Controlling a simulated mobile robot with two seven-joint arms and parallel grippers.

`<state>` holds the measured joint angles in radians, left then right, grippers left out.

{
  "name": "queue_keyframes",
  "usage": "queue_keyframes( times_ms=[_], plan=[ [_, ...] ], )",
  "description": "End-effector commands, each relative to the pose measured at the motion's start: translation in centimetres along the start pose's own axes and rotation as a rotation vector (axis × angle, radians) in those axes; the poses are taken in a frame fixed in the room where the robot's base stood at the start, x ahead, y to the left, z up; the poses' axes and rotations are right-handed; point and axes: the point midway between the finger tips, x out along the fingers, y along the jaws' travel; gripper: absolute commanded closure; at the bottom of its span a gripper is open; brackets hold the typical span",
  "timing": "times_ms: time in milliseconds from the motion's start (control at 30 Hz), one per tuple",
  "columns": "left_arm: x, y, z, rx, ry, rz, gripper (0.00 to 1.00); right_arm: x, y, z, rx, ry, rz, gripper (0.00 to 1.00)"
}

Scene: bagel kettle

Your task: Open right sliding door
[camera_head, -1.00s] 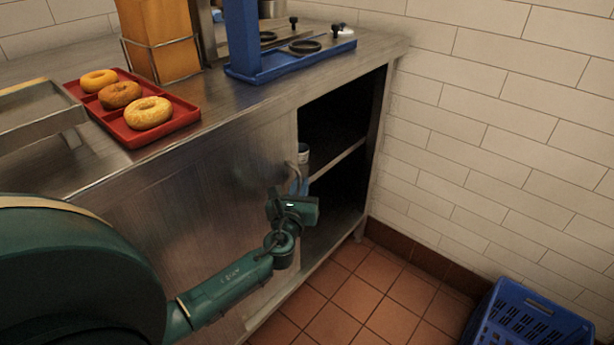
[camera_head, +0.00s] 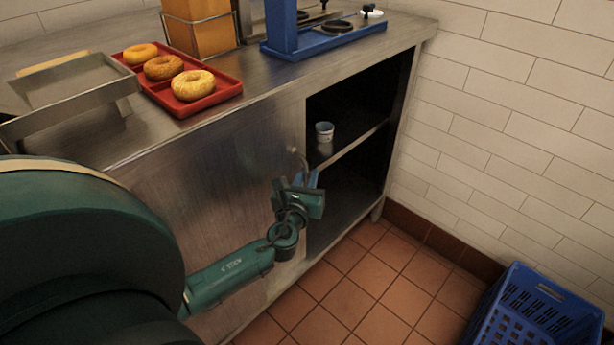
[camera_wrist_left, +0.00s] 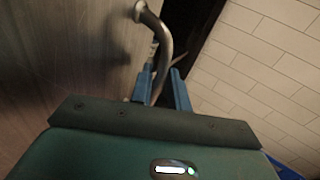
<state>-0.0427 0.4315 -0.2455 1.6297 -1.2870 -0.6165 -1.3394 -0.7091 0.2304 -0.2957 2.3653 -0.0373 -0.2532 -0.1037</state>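The right sliding door (camera_head: 215,185) is a brushed metal panel on the cabinet front. It stands partly open, with a dark opening (camera_head: 350,105) to its right. Its curved metal handle (camera_head: 293,151) is near the door's right edge and shows large in the left wrist view (camera_wrist_left: 163,40). My left gripper (camera_head: 308,180) is at the handle. In the left wrist view its two blue fingers (camera_wrist_left: 164,90) stand apart, with the lower part of the handle between them. A gap seems to remain beside the right finger. My right gripper is out of view.
A white cup (camera_head: 324,131) stands on the shelf inside. On the counter are a red tray (camera_head: 222,98) with bagels, a metal tray (camera_head: 75,98) and a blue stand (camera_head: 340,38). A blue crate (camera_head: 540,310) sits on the floor at right. A tiled wall is right of the cabinet.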

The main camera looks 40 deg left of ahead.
Motion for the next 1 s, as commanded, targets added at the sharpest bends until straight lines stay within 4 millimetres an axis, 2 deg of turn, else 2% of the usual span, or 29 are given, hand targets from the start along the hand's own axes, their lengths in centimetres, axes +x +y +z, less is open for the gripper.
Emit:
queue_keyframes(
  times_ms=[100,367,467,567,900,1000],
  plan=[
    [0.0,0.0,0.0,0.001,-0.001,0.001,0.72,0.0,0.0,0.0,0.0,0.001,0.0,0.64],
    [-0.1,0.1,0.1,0.003,-0.001,0.002,0.72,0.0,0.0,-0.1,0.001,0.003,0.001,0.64],
    [-0.8,0.1,0.0,0.003,0.0,0.003,0.72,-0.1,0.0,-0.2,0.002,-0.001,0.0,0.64],
    [-2.5,0.1,0.1,0.004,0.002,0.001,0.72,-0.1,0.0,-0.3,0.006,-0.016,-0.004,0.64],
    [-9.9,0.0,0.0,0.002,0.002,0.001,0.72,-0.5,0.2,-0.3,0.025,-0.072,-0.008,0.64],
    [-11.5,0.0,0.0,0.002,0.002,0.0,0.72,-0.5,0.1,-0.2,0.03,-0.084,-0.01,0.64]
  ],
)
